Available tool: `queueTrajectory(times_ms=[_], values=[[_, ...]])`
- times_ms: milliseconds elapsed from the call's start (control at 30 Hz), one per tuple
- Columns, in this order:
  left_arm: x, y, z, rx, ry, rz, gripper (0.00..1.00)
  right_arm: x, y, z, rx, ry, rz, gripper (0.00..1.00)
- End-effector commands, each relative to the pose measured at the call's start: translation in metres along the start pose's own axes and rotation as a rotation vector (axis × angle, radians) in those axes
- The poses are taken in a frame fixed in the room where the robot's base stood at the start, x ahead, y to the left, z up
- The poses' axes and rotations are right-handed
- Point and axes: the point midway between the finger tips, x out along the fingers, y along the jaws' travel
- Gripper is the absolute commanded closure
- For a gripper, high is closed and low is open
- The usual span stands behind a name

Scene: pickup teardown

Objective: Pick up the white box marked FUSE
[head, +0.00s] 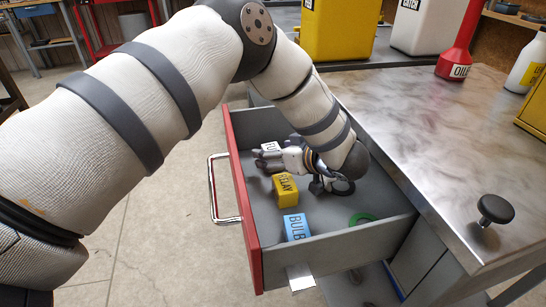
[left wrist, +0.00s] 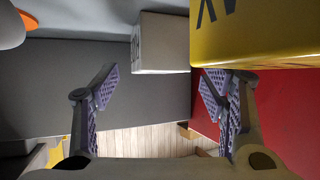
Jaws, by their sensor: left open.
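A white box (head: 269,147) with partly hidden dark lettering lies in the open drawer, just behind my left gripper; I cannot read the whole word. My left gripper (head: 268,163) is low inside the drawer, close to the box. In the left wrist view the white box (left wrist: 163,44) shows ahead of the gap between the open fingers (left wrist: 160,84), toward the right finger. Nothing is held between the fingers. My right gripper is not in view.
A yellow RELAY box (head: 285,189) sits close by and shows large in the wrist view (left wrist: 255,32). A blue BULB box (head: 297,227), a green ring (head: 362,218) and a dark ring (head: 341,187) share the drawer. The red drawer front (head: 242,190) and metal worktop (head: 430,130) bound it.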

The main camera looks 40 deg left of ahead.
Motion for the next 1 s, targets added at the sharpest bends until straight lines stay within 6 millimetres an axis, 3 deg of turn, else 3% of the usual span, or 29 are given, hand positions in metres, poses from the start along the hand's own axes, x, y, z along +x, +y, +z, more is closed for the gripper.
queueTrajectory(times_ms=[167,433,467,767,1000], values=[[0.002,0.001,-0.001,0.0,0.001,0.002,0.34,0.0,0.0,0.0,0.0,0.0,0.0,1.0],[0.001,0.001,-0.001,0.0,0.001,0.002,0.93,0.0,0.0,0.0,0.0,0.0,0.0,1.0],[0.001,0.0,-0.001,0.0,0.001,0.002,0.95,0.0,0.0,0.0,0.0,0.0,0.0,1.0],[-0.001,0.001,-0.005,-0.002,0.001,0.003,0.95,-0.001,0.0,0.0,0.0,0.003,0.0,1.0],[-0.03,0.001,-0.058,-0.009,0.003,0.005,0.95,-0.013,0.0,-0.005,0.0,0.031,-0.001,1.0]])
